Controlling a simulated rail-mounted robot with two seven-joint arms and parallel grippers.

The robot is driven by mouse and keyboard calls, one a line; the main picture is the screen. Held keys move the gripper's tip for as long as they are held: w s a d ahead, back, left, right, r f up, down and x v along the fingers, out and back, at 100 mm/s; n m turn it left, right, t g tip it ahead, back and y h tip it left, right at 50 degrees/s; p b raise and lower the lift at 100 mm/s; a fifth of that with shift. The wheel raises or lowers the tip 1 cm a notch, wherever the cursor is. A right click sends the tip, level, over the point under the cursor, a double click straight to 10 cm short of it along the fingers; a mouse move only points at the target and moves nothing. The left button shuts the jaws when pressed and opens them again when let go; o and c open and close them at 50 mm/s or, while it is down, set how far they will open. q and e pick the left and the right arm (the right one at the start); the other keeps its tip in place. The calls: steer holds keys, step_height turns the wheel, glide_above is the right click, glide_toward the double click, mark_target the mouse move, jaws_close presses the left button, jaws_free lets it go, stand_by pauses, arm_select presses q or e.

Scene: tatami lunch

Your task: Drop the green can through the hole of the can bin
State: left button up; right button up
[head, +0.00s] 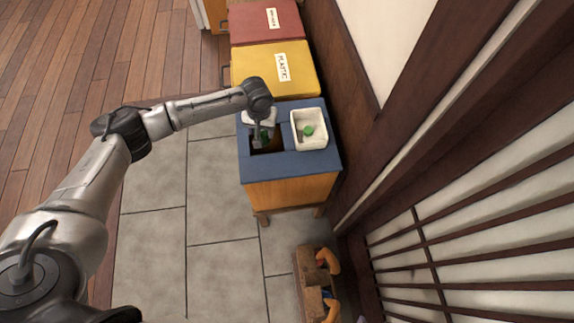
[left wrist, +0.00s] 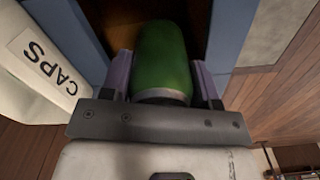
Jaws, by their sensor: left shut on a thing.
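The green can (left wrist: 163,58) is between the two fingers of my left gripper (left wrist: 163,78), which is shut on it. In the left wrist view the can's far end points into the dark hole (left wrist: 200,22) of the can bin. In the head view my left gripper (head: 262,136) is over the hole (head: 270,146) in the blue top of the can bin (head: 290,165). Only a little of the can (head: 266,134) shows there, and how deep it reaches is hard to tell. My right gripper is not in view.
A white tray (head: 298,117) with a green cap (head: 308,130) stands on the bin top, right of the hole; its CAPS label (left wrist: 40,58) shows in the wrist view. Yellow (head: 255,66) and red (head: 248,22) bins stand behind. A wooden crate (head: 307,283) is on the floor in front.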

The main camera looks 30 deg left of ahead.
arm_select(q)
steer(key=shift+f, duration=0.15)
steer(key=o, duration=1)
step_height(320, 180, up, 14)
steer(key=p, duration=0.5)
steer(key=shift+f, duration=0.1)
stand_by(0.3)
